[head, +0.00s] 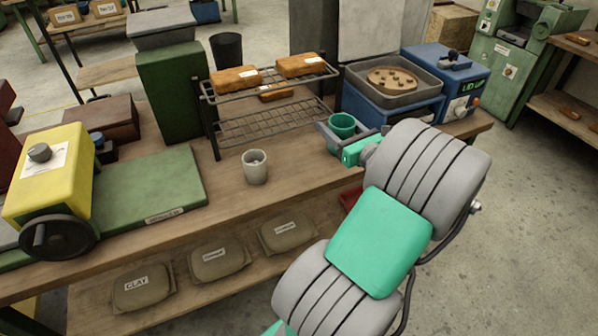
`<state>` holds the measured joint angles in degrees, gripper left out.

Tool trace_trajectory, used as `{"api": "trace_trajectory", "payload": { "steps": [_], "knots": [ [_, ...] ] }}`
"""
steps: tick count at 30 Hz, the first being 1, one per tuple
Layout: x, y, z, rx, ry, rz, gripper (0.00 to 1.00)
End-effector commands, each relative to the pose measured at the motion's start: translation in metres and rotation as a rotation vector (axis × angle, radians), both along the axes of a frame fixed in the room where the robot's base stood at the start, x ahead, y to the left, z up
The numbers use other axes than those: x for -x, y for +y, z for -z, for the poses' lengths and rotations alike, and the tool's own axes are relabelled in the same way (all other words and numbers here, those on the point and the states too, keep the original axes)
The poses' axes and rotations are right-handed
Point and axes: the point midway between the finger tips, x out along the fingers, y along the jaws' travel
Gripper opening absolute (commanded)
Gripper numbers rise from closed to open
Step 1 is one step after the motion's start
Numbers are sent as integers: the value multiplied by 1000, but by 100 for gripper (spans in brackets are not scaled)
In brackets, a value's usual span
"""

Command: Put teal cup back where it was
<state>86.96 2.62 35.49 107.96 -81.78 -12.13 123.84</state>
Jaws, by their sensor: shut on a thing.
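The teal cup (341,125) is held upright at the end of my arm, near the right end of the workbench. My gripper (347,138) is shut on it, and my wrist partly hides the gripper and the area under the cup. I cannot tell whether the cup touches anything below. A light grey cup (255,167) stands apart on the bench, left of my gripper and in front of the wire rack.
A wire rack (262,125) with bread-like blocks stands behind my gripper. A blue machine with a grey tray (418,84) is at the right. A green board (150,192) and a yellow machine (48,177) are at the left. Bare wood (222,190) surrounds the grey cup.

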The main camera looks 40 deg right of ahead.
Motion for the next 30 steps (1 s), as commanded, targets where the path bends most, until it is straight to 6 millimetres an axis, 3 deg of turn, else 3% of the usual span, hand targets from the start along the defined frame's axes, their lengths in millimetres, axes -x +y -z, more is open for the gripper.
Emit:
{"api": "trace_trajectory", "payload": {
  "steps": [4, 11, 16, 24, 27, 30],
  "knots": [
    [-19, 3, 10, -2, 1, -2, 17],
    [-85, 16, 39, -2, 0, -5, 17],
    [-116, 21, 77, -2, 0, -1, 17],
    [-136, 24, 107, -3, 0, 2, 17],
    [-135, 23, 127, -3, 1, 4, 17],
    [-135, 23, 130, 1, -2, 3, 17]
  ]
}}
